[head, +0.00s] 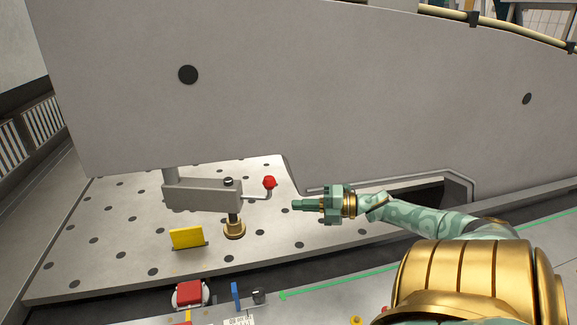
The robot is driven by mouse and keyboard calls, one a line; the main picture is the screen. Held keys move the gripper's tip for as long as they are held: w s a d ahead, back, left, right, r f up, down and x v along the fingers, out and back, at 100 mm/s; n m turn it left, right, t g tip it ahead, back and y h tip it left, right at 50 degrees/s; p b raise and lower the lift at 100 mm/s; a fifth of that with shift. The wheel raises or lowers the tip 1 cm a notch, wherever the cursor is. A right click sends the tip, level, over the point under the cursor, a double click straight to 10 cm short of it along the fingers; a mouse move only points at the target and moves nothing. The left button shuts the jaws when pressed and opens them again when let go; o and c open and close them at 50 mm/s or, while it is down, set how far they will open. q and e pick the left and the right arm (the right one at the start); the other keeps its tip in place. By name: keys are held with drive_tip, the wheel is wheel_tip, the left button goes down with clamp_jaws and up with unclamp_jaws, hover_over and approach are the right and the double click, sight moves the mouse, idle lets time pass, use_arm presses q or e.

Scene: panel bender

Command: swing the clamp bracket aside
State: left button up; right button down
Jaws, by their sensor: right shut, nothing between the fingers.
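The clamp bracket (202,194) is a grey arm above the perforated plate, reaching right from a round grey post at its left end. A dark spindle with a brass foot (234,229) hangs below its right end, at the plate. A thin rod with a red knob (269,182) sticks out to the right of the bracket. My right gripper (296,204) is shut and empty, pointing left, a little to the right of the red knob and apart from it. My left gripper is not in view.
A yellow block (187,238) stands on the perforated plate (120,225) in front of the bracket. A large grey panel (330,90) rises behind. A red button (189,292) and a blue tab (235,295) are at the front edge. The plate's left part is clear.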

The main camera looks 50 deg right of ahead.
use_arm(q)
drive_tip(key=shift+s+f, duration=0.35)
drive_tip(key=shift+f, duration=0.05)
use_arm(e)
drive_tip(key=s+d, duration=0.2)
drive_tip(key=shift+d+r, duration=0.2)
drive_tip(key=shift+d, duration=0.1)
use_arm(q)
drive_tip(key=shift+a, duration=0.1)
